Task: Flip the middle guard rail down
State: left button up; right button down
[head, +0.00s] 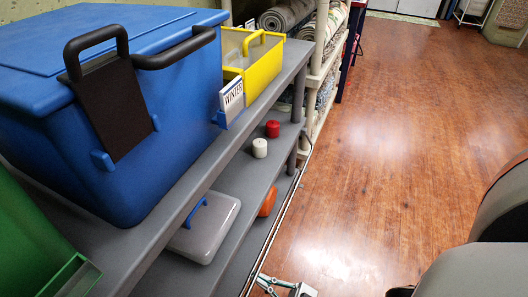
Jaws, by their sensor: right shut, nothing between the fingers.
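A thin metal rail (276,228) runs along the front of the grey shelf unit (232,122), low down, from near the shelf leg to the bottom edge of the picture. I take it for a guard rail, but I cannot tell if it is the middle one. My right gripper (270,284) shows at the bottom edge, beside the near end of this rail. It is shut with nothing in it, and partly cut off by the frame. I cannot tell whether it touches the rail. My left gripper is not in view.
A blue bin (140,182), a yellow bin (266,66) and a green bin (28,250) stand on the top shelf. A grey lidded box (214,232), red (272,128) and white (260,148) items and an orange item (268,202) sit below. The wooden floor (390,130) is open.

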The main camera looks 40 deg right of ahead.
dwell(0.6)
jog(key=shift+s, duration=0.15)
jog(key=s+d, duration=0.5)
jog(key=s, duration=0.7)
jog(key=shift+f, duration=0.2)
jog(key=shift+w, duration=0.1)
